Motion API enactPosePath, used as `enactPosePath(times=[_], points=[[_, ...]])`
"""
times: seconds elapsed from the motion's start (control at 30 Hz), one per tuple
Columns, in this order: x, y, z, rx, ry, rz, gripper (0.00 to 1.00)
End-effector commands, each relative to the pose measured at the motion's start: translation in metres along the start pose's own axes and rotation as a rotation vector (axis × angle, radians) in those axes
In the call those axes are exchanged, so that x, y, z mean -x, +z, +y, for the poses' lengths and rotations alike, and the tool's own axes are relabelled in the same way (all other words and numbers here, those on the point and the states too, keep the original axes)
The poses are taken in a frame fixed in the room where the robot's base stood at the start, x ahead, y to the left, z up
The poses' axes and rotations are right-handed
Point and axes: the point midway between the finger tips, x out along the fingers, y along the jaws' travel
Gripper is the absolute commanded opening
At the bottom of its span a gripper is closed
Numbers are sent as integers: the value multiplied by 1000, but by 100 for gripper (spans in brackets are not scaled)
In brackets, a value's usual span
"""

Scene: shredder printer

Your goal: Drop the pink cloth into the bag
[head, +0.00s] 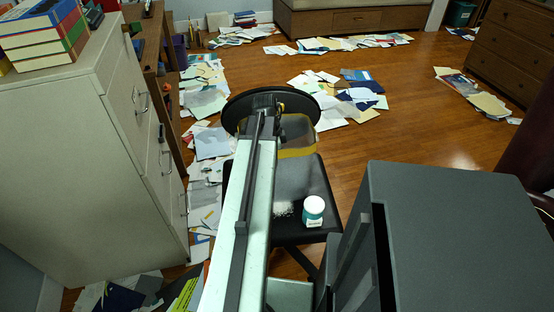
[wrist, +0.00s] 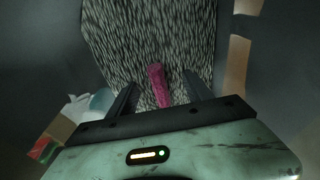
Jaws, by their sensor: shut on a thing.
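In the wrist view the pink cloth (wrist: 159,88) is a narrow, dark pink strip between the two dark fingers of my gripper (wrist: 160,82). My gripper is shut on it. Behind the cloth is a surface with a speckled black and pale pattern (wrist: 150,35); I cannot tell whether this is the bag or how far below it lies. In the head view a see-through grey container with a yellow band (head: 297,143) stands by the black chair; I cannot tell whether it is the bag. My arm hides the area behind it, and the cloth does not show there.
A white jar with a teal label (head: 313,212) and a small white pile (head: 283,209) are on the black seat (head: 318,181). A pale cabinet (head: 80,165) stands left, a dark grey box-like unit (head: 450,230) right. Papers (head: 345,97) litter the floor; some wood floor is clear.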

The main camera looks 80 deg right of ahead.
Motion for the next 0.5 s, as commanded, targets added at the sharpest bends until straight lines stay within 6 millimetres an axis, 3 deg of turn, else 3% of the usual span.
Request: enactPosePath(times=[0.33,0.37,0.43,0.5], points=[[-10,2,0,0,0,0,26],[-9,2,0,0,0,0,61],[-8,1,0,0,0,0,81],[-8,1,0,0,0,0,84]])
